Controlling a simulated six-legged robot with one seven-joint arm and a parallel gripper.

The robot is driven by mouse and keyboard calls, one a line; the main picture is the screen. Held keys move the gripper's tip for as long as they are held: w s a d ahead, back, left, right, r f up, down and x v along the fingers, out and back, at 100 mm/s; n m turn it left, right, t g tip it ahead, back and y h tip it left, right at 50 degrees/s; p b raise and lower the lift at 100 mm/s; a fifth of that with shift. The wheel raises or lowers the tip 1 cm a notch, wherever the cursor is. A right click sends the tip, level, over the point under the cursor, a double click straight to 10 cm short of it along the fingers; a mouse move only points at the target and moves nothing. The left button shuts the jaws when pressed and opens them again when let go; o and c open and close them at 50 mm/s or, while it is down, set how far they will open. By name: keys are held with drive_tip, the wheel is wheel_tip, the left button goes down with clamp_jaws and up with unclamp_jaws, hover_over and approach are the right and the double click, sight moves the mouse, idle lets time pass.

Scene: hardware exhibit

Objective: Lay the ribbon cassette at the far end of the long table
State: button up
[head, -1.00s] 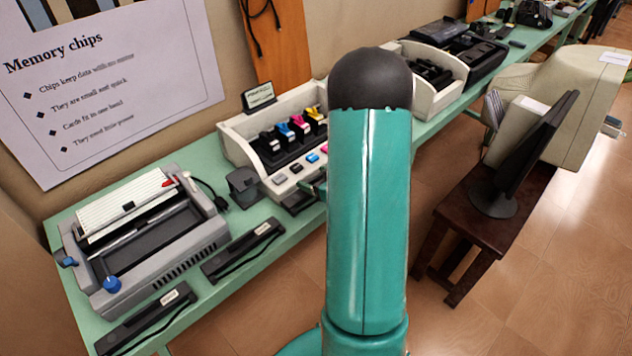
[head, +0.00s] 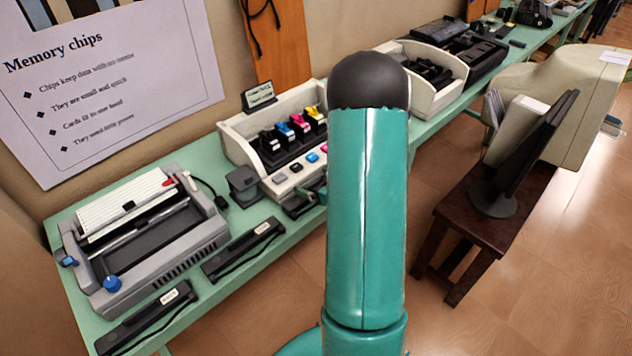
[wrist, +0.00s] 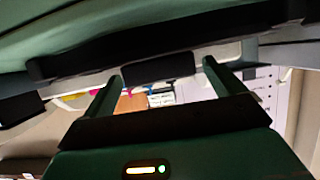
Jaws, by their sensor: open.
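Two long black cassettes with small pale labels lie along the front edge of the long green table: one at the near end (head: 150,314), another to its right (head: 243,248). I cannot tell which is the ribbon cassette. A further dark piece (head: 298,208) shows below the ink unit's front, partly hidden by my arm. In the wrist view, a long dark bar with a block (wrist: 158,68) lies just beyond my fingertips, apparently between them. My gripper (wrist: 163,72) is open; its fingers stand apart with no visible grip. In the head view my arm hides most of it.
A dark stool (head: 490,225) with a monitor stands right.

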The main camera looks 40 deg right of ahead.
drive_tip(key=v, duration=1.2)
drive_tip(key=w+a+r+m+g+h, duration=0.1)
drive_tip(key=w+a+r+g+h, duration=0.2)
drive_tip(key=r, duration=0.4)
drive_tip(key=w+a+r+h, duration=0.2)
drive_tip(key=w+a+r, duration=0.25)
drive_tip(key=r, duration=0.35)
drive_tip(key=s+a+r+g+y, duration=0.2)
drive_tip(key=s+a, duration=0.4)
drive_tip(key=a, duration=0.6)
drive_tip(key=s+a+r+g+y, duration=0.2)
drive_tip(key=s+a, duration=0.5)
drive_tip(key=a, duration=0.5)
wheel_tip(320, 180, up, 2)
drive_tip(key=shift+s+r+n+g+y, duration=0.1)
drive_tip(key=shift+s+n+g+y, duration=0.2)
drive_tip(key=shift+n+g, duration=0.15)
